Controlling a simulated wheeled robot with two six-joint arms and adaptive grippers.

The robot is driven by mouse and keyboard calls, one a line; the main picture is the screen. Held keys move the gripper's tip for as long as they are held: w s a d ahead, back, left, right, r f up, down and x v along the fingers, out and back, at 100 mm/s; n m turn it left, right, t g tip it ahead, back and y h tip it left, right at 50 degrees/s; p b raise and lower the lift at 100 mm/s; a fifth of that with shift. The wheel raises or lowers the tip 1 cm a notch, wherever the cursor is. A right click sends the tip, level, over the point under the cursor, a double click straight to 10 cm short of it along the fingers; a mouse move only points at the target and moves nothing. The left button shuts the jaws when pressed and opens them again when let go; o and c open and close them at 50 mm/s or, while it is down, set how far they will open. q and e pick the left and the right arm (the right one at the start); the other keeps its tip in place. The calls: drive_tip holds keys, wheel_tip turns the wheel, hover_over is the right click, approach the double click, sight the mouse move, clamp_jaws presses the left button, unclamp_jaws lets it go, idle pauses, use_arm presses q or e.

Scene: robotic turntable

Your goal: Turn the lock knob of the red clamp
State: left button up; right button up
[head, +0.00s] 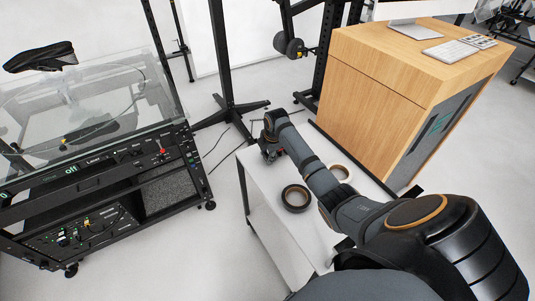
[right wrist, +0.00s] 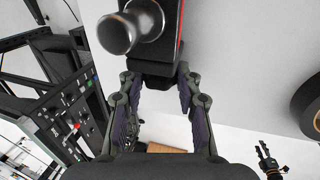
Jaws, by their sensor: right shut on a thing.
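In the right wrist view, a black clamp body (right wrist: 154,68) with a thin red edge (right wrist: 180,35) is between the two fingers of my right gripper (right wrist: 157,80), which is shut on it. A round, shiny metal knob (right wrist: 117,33) sticks out from the clamp toward the left. The top of the clamp is cut off by the frame edge. In the head view my right gripper (head: 270,152) is at the far end of the white table (head: 265,188); the clamp is too small to make out there.
A black tape roll (head: 296,198) and a tan tape roll (head: 341,173) lie on the table beside my right arm. The glass-covered turntable machine (head: 85,90) stands left, across clear floor. A wooden desk (head: 380,85) is behind right. Black stands (head: 228,105) rise beyond the table.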

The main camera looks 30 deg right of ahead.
drive_tip(key=shift+w+g, duration=0.25)
drive_tip(key=shift+g, duration=0.55)
drive_tip(key=g+b, duration=0.1)
drive_tip(key=b, duration=0.2)
drive_tip(key=g+b, duration=0.2)
drive_tip(key=b, duration=0.2)
drive_tip(key=shift+w+f, duration=0.15)
drive_tip(key=shift+f, duration=0.15)
drive_tip(key=shift+r+g+b, duration=0.2)
drive_tip(key=shift+g+b, duration=0.2)
drive_tip(key=shift+b, duration=0.2)
drive_tip(key=shift+r, duration=0.1)
drive_tip(key=o, duration=0.9)
